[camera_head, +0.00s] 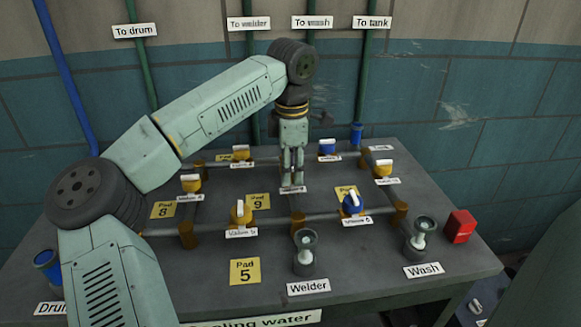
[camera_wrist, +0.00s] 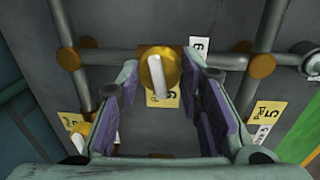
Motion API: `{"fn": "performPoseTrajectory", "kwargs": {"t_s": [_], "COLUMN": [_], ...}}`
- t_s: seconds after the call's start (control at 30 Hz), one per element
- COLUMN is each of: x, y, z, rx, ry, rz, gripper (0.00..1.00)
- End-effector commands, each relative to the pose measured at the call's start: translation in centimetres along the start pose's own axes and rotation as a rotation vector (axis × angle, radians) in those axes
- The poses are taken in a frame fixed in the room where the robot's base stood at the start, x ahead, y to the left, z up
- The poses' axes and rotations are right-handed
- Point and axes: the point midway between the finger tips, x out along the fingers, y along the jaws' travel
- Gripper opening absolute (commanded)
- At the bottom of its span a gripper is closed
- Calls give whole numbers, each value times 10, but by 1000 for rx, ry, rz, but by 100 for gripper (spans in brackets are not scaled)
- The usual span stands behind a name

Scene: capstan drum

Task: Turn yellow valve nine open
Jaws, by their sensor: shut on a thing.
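Yellow valve nine (camera_wrist: 173,64) shows in the wrist view as a round yellow body with a white handle (camera_wrist: 157,75). It sits on a grey pipe, and the handle lies across the pipe, slightly tilted. Yellow pad nine (camera_head: 258,201) lies beside it on the table. My gripper (camera_head: 292,187) points straight down over the valve and hides it in the head view. In the wrist view my gripper (camera_wrist: 172,78) has its purple-padded fingers on either side of the valve, shut on it. The exact contact points are unclear.
Pipes with yellow joints cross the grey table (camera_head: 385,258). The Welder fitting (camera_head: 305,252), Wash fitting (camera_head: 420,236) and a red box (camera_head: 460,226) stand along the front and right.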

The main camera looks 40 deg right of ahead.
Motion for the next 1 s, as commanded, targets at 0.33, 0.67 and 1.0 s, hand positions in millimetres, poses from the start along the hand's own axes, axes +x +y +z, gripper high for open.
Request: {"fn": "performPoseTrajectory", "kwargs": {"t_s": [0.33, 0.67, 1.0], "x": [0, 0, 0], "y": [0, 0, 0], "z": [0, 1, 2], "rx": [-323, -634, -954], "ry": [28, 53, 77], "rz": [-1, 1, 0], "gripper": [6, 6, 6]}}
